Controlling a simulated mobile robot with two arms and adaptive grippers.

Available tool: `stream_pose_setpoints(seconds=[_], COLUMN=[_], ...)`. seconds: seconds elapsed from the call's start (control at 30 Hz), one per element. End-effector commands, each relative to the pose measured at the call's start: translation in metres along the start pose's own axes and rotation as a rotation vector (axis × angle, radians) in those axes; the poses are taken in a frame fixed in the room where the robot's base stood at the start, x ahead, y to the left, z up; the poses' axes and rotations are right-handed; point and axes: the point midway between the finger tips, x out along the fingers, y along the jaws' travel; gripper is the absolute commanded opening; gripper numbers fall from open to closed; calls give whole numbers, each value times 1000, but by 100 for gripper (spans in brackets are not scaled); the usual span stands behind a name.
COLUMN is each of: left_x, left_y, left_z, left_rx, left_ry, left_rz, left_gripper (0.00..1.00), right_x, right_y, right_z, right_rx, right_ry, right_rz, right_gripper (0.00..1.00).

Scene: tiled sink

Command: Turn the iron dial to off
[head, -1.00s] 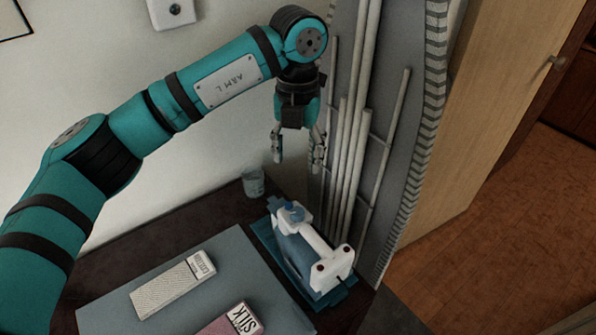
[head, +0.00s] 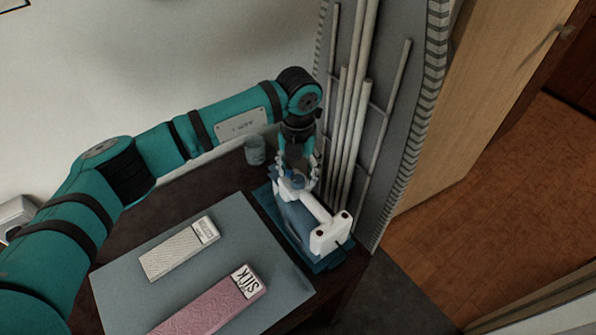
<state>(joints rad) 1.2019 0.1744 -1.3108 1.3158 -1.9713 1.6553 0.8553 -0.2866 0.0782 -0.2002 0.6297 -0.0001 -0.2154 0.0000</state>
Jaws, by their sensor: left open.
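The iron (head: 314,228) is white and blue and sits on a blue base (head: 329,262) near the right edge of the dark table. A blue dial (head: 295,180) shows on top at the iron's far end. My left gripper (head: 297,186) points down over that end, its open fingers on either side of the dial. I cannot tell whether the fingers touch the dial. The dial's setting is too small to read. My right gripper is not in view.
A grey mat (head: 215,262) holds a pale box (head: 180,249) and a pink box (head: 208,307) marked SILK. A glass (head: 255,150) stands behind, near the wall. A grey panel with pale rods (head: 348,120) stands close behind the iron.

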Motion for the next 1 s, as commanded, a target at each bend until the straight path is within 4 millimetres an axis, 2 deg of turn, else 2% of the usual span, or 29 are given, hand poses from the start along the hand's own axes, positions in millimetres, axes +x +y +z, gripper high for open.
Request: stream_pose_setpoints(seconds=[0.2, 0.33, 0.53, 0.93, 1.0], left_x=[20, 23, 23, 22, 22], left_y=[0, 0, 0, 0, 0], left_z=[0, 0, 0, 0, 0], left_rx=[0, 1, 0, 0, 0], left_ry=[0, -1, -1, -1, -1], left_rz=[0, 0, 0, 0, 0], left_gripper=[56, 56, 55, 2, 1], right_x=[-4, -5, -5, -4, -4], right_y=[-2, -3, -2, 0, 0], right_z=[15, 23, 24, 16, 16], right_rx=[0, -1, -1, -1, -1], right_ry=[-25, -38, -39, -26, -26], right_rz=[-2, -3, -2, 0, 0], right_gripper=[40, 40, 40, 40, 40])
